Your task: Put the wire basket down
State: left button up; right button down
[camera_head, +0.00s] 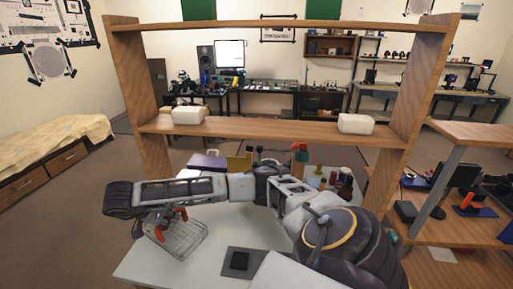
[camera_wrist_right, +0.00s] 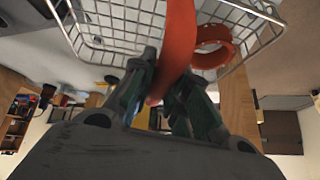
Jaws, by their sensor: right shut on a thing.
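The wire basket (camera_head: 182,240), a light grey wire mesh with red-orange handles, is at the left end of the white table (camera_head: 150,265) in the head view. It also shows upside down at the top of the right wrist view (camera_wrist_right: 105,35). My right gripper (camera_head: 154,217) is above the basket's left part, mostly hidden under my own wrist. In the right wrist view its fingers (camera_wrist_right: 165,98) are shut on a red-orange handle (camera_wrist_right: 178,45). I cannot tell whether the basket touches the table. My left gripper is not in view.
A wooden shelf frame (camera_head: 275,130) with two white blocks (camera_head: 188,116) stands behind the table. A purple box (camera_head: 207,162), bottles and other small items stand at the table's back.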

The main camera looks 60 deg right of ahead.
aim_at(171, 235)
dwell(0.3)
jog(key=shift+f, duration=0.85)
notch_tip(171, 235, down, 4)
jog(key=shift+f, duration=0.2)
jog(key=shift+f, duration=0.15)
jog(key=shift+f, duration=1.75)
jog(key=c, duration=1.4)
grip_release()
jog(key=shift+o, duration=0.2)
jog(key=shift+a, duration=0.1)
